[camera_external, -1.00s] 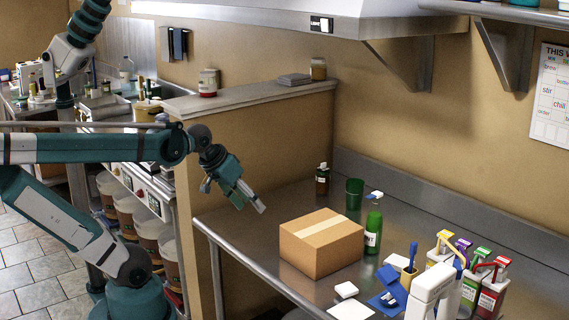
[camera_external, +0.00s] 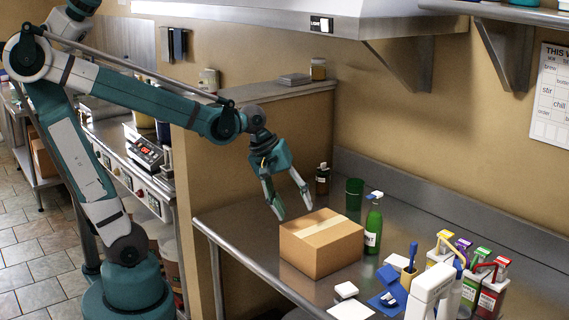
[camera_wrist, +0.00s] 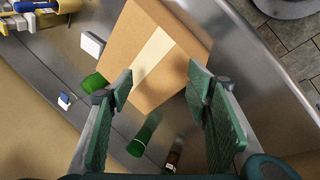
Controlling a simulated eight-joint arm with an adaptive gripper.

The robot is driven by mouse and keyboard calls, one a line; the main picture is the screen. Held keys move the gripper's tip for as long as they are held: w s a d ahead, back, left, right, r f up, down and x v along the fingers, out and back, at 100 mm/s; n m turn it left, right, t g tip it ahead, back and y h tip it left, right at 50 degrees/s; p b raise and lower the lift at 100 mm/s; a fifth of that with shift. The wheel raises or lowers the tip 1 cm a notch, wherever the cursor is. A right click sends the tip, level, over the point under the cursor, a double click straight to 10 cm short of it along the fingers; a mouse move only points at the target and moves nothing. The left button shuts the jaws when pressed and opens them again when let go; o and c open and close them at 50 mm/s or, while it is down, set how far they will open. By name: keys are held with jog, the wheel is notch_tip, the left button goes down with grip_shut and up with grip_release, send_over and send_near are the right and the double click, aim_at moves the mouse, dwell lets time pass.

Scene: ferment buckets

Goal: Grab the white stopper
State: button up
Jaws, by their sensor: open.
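My gripper (camera_external: 294,208) is open and empty, its fingers pointing down at the back left of the cardboard box (camera_external: 320,250). In the wrist view the box (camera_wrist: 150,60) lies beyond and between the open fingers (camera_wrist: 158,90). A small white piece with some blue on it, likely the white stopper (camera_external: 376,194), shows by the top of the green bottle (camera_external: 372,236). In the wrist view this piece (camera_wrist: 66,100) is left of the fingers, apart from them. Its exact shape is too small to tell.
A green cup (camera_external: 354,194) and a dark bottle (camera_external: 322,180) stand behind the box. The metal table (camera_external: 240,225) is bare left of the box.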

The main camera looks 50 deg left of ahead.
jog(key=d+n+p, duration=0.1)
jog(key=d, duration=0.2)
jog(key=w+d+n+g+p, duration=0.1)
jog(key=d+p, duration=0.1)
jog(key=d, duration=0.2)
jog(key=w+d+n+g+h+p, duration=0.1)
jog(key=d+n, duration=0.1)
jog(key=d, duration=0.1)
jog(key=shift+d+f+p, duration=0.15)
jog(key=shift+p, duration=0.2)
jog(key=s+d+f+n+g+p, duration=0.1)
jog(key=d+n+p, duration=0.1)
jog(key=d, duration=0.3)
jog(key=d+f+n+g+p, duration=0.2)
jog(key=d+p, duration=0.1)
jog(key=d, duration=0.2)
send_near(347, 288)
jog(key=shift+a+f+h, duration=0.25)
jog(key=shift+f+h, duration=0.15)
jog(key=shift+f, duration=0.1)
jog(key=shift+f, duration=0.1)
jog(key=shift+x, duration=1.25)
jog(key=shift+d, duration=0.1)
jog(key=shift+b+x, duration=0.35)
jog(key=shift+x, duration=2.15)
